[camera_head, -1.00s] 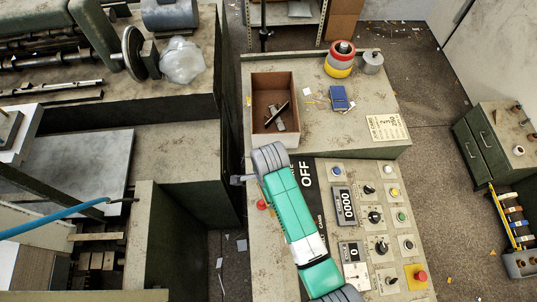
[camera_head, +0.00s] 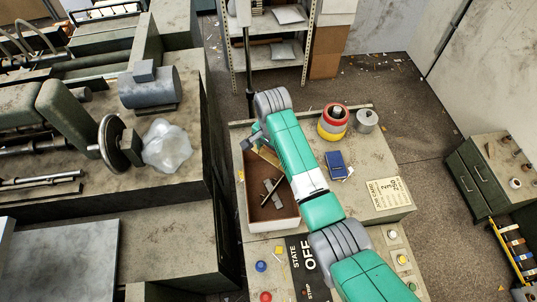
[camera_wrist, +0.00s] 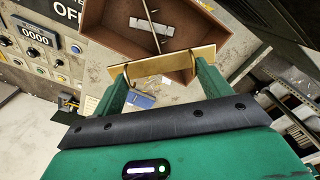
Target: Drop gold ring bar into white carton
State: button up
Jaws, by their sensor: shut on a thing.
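My gripper (camera_wrist: 163,75) is shut on a flat gold bar (camera_wrist: 175,62), which lies across both green fingertips in the wrist view. In the head view a piece of the gold bar (camera_head: 267,157) shows beside my arm at the back of an open box. This box has a pale outer wall (camera_head: 274,225) and a brown inside, and seems to be the white carton. It holds several grey metal pieces. In the wrist view the box (camera_wrist: 205,22) is beyond the bar. My arm hides part of the box and most of the gripper in the head view.
A blue pad (camera_head: 335,163), stacked red and yellow rolls (camera_head: 333,123), a metal cylinder (camera_head: 366,120) and a printed card (camera_head: 388,193) are on the bench right of the box. A control panel (camera_head: 307,262) is in front. Metal shelving (camera_head: 285,50) stands behind.

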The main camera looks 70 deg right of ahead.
aim_at(272, 159)
notch_tip(272, 159, down, 6)
jog(key=b, duration=0.6)
jog(key=shift+s+a+f, duration=0.1)
jog(key=o, duration=1)
notch_tip(272, 159, up, 8)
jog(key=shift+r+b, duration=0.1)
jog(key=shift+b, duration=0.25)
